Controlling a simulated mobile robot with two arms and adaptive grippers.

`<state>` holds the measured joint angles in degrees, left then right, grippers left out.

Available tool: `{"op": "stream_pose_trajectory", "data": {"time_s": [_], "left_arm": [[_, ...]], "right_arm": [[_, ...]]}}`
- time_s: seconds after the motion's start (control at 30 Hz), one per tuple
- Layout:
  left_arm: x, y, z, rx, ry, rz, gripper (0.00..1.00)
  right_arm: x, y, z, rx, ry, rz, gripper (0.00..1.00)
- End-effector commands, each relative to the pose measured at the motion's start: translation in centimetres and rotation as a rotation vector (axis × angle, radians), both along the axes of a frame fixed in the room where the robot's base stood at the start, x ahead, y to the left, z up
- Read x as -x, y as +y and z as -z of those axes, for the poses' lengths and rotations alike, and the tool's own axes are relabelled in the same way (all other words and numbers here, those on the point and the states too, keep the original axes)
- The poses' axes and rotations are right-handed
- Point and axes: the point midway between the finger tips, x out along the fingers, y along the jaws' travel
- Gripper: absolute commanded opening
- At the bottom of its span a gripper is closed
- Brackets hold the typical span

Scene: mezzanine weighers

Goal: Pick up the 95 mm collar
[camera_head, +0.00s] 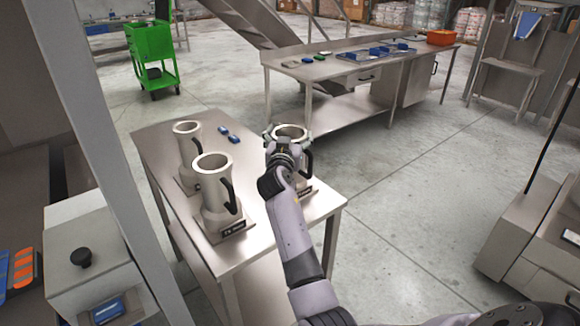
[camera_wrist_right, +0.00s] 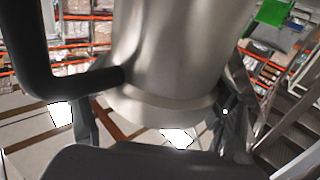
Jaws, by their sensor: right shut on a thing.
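Three steel collars with black handles show in the head view. One collar (camera_head: 291,131) is at the table's right end and is held in my right gripper (camera_head: 284,147). The right wrist view shows this collar (camera_wrist_right: 170,50) large between the two fingers of the gripper (camera_wrist_right: 160,128), with its black handle at the left. My arm hides much of it, and I cannot tell whether it is clear of its stand. A second collar (camera_head: 213,184) stands at the front, a third collar (camera_head: 186,146) behind it. The size labels are too small to read. My left gripper is not in view.
The collars share a small steel table (camera_head: 160,140) with two small blue items (camera_head: 229,134). A long bench (camera_head: 330,69) with blue trays and an orange bin (camera_head: 441,37) stands behind. A green cart (camera_head: 152,55) is at the back left.

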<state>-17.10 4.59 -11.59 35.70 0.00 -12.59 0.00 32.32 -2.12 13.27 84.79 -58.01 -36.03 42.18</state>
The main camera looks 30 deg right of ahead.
Motion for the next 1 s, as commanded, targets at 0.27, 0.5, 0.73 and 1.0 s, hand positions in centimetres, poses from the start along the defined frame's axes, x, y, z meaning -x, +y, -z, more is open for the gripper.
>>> {"op": "stream_pose_trajectory", "data": {"time_s": [0.27,0.5,0.73,1.0], "left_arm": [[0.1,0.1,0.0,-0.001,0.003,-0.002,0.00],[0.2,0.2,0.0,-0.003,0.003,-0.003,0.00],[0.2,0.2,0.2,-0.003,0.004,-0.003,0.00],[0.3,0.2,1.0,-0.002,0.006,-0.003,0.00]], "right_arm": [[0.0,0.0,-0.6,0.006,-0.008,-0.001,0.19],[0.0,0.0,-2.2,0.005,-0.012,0.000,0.19],[0.0,0.0,-7.0,0.004,-0.015,0.000,0.19],[0.0,0.0,-14.4,0.005,-0.015,0.000,0.19]]}}
